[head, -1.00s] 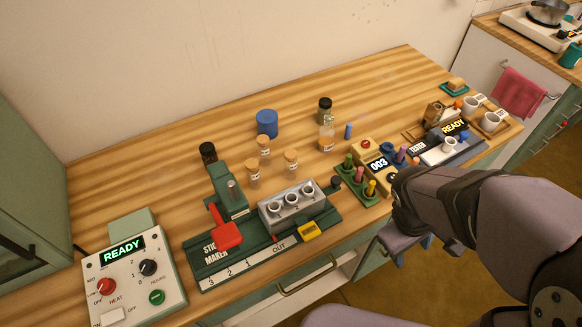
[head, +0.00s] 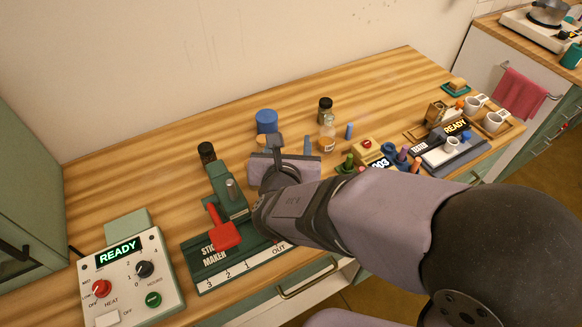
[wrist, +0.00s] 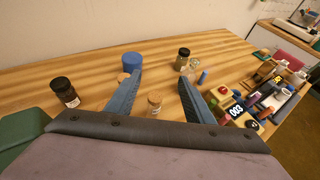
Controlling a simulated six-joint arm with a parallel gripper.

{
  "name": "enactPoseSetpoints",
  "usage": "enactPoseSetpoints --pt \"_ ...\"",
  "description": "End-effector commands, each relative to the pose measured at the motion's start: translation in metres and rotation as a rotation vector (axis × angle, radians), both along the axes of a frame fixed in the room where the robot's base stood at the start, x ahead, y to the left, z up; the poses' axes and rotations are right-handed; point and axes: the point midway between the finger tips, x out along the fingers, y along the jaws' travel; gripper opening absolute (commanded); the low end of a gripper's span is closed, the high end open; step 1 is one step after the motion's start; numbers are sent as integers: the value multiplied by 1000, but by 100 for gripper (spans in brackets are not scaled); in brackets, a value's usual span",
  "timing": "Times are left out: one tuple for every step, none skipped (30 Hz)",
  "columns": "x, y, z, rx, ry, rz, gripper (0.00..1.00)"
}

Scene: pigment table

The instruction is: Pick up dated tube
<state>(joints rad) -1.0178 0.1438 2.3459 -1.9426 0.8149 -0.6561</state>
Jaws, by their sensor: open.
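My gripper (head: 291,141) is open and empty, over the middle of the table, with its fingers reaching toward the back. Coloured tubes, one with a green top (head: 347,162), stand by the 003 device (head: 380,163), partly hidden by my arm. I see no readable date on any tube, so I cannot tell which is the dated one.
The READY control box (head: 128,275) is front left.

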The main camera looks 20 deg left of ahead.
Motion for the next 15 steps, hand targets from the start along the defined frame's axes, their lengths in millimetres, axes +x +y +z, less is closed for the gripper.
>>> enactPoseSetpoints --pt "-1 2 1 -4 -4 9 48" --pt "-1 3 0 -6 -5 10 48" --pt "-1 3 0 -6 -5 10 48" --pt "-1 2 -1 -6 -4 9 48" --pt "-1 2 -3 -7 -3 8 48" --pt "0 2 -6 -8 -3 8 48" --pt "0 2 -9 -9 -3 7 48" --pt "0 2 -12 -9 -3 7 48" --pt "0 1 -18 -9 -2 7 48" --pt "0 1 -23 -9 -1 7 48" --pt "-1 1 -27 -9 -1 8 48" --pt "0 1 -33 -9 -1 6 48" --pt "0 1 -37 -9 -2 6 48" --pt "0 1 -42 -10 0 6 48" --pt "0 1 -47 -9 -1 6 48"
